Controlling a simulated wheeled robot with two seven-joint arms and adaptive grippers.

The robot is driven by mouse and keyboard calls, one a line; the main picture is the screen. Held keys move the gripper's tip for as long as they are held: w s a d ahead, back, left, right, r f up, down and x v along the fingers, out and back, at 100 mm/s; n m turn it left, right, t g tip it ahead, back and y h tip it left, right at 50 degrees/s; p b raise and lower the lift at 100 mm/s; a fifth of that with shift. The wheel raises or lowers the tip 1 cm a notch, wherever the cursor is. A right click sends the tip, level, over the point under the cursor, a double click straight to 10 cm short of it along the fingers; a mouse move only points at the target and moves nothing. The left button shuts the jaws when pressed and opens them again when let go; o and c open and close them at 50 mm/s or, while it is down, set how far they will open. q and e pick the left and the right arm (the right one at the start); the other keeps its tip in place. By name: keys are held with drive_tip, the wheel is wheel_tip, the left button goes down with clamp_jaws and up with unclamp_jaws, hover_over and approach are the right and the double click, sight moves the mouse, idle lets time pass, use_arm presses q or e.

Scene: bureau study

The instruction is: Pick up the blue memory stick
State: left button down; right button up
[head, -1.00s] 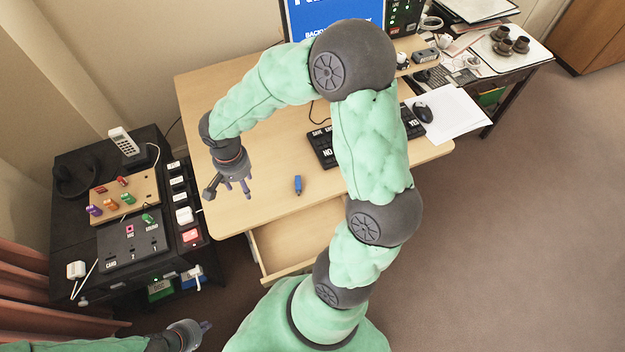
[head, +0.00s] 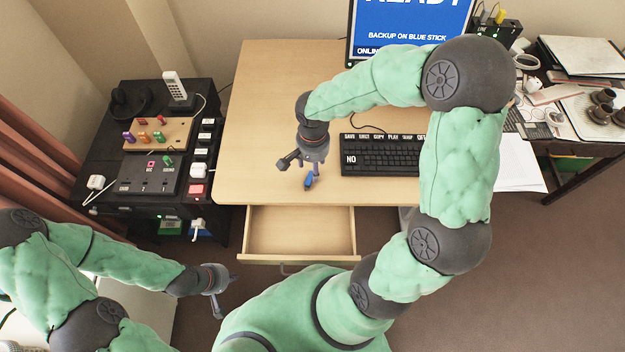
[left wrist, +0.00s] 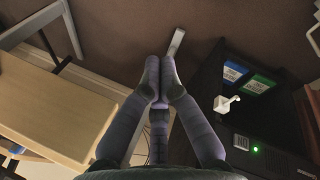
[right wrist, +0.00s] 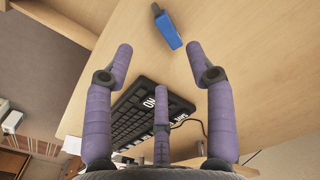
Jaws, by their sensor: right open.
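The blue memory stick (head: 309,183) lies on the wooden desk near its front edge, with a dark end. In the right wrist view the stick (right wrist: 167,30) lies just beyond the gap between the fingertips, nearer the right finger. My right gripper (head: 301,171) is open and empty above the desk, right by the stick; its spread fingers also show in the right wrist view (right wrist: 159,48). Contact with the stick is not visible. My left gripper (head: 226,284) is low at left, away from the desk. In the left wrist view its fingertips (left wrist: 159,72) are together with nothing between them.
A black keyboard (head: 385,158) lies right of the stick, below a monitor (head: 411,25). An open drawer (head: 300,232) juts out under the desk front. A black side cabinet (head: 208,162) with switches stands left. The desk's left part is bare.

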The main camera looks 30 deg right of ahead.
sight(311, 178)
wheel_tip(311, 178, down, 3)
drive_tip(key=shift+f+b, duration=0.1)
drive_tip(key=shift+b, duration=0.35)
drive_tip(key=f+b, duration=0.1)
drive_tip(key=f, duration=0.2)
drive_tip(key=f+b, duration=0.1)
drive_tip(key=f, duration=0.1)
drive_tip(key=shift+w+a+b, duration=0.1)
drive_tip(key=shift+w+b, duration=0.2)
drive_tip(key=shift+b, duration=0.05)
drive_tip(key=shift+r, duration=0.15)
drive_tip(key=c, duration=1.1)
